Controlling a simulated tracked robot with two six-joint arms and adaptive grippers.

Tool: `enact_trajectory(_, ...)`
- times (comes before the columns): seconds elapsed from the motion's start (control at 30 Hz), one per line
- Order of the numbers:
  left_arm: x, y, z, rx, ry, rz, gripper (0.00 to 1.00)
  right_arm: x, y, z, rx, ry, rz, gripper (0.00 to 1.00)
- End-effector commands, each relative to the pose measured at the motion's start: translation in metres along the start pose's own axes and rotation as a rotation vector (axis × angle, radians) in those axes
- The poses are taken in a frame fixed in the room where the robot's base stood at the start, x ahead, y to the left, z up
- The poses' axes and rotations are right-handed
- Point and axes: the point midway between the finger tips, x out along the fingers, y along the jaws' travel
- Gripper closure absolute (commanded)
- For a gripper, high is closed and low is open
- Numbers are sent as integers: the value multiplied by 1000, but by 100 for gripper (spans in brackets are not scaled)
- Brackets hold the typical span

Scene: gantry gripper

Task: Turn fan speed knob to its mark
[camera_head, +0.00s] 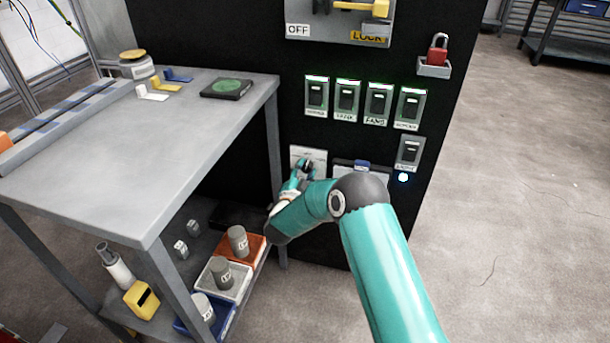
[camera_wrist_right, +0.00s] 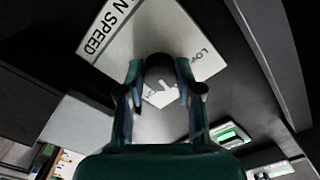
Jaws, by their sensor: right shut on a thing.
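The fan speed knob (camera_wrist_right: 159,67) is dark and round in the right wrist view. It sits on a pale plate (camera_wrist_right: 112,52) that reads "N SPEED", with part of an "LO" label beside the knob. In the head view the pale plate (camera_head: 318,155) is low on the black panel, right of the workbench. My right gripper (camera_head: 304,168) is at this plate, with its fingers shut on the knob; they stand on either side of it in the wrist view (camera_wrist_right: 160,74). The fingers and knob hide part of the markings, and I cannot tell the pointer's exact direction. My left gripper is not in view.
A row of switches (camera_head: 347,98) is above the plate, and another switch (camera_head: 410,152) is to the right. A grey holder (camera_head: 372,171) is close to my right arm. The workbench (camera_head: 190,130) stands at left, with bins (camera_head: 228,283) on its lower shelf.

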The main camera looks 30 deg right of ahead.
Motion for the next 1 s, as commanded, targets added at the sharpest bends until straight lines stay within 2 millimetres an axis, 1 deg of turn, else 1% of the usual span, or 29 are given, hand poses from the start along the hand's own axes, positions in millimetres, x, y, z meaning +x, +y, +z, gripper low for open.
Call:
enact_trajectory(0.03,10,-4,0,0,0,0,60,0,4,3,35,3,1,100)
enact_trajectory(0.17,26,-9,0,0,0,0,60,0,5,4,144,2,1,100)
enact_trajectory(0.6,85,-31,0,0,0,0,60,0,7,5,559,3,4,100)
enact_trajectory(0.8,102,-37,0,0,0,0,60,0,6,4,717,2,5,100)
enact_trajectory(1.0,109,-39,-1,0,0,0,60,0,6,2,828,3,9,100)
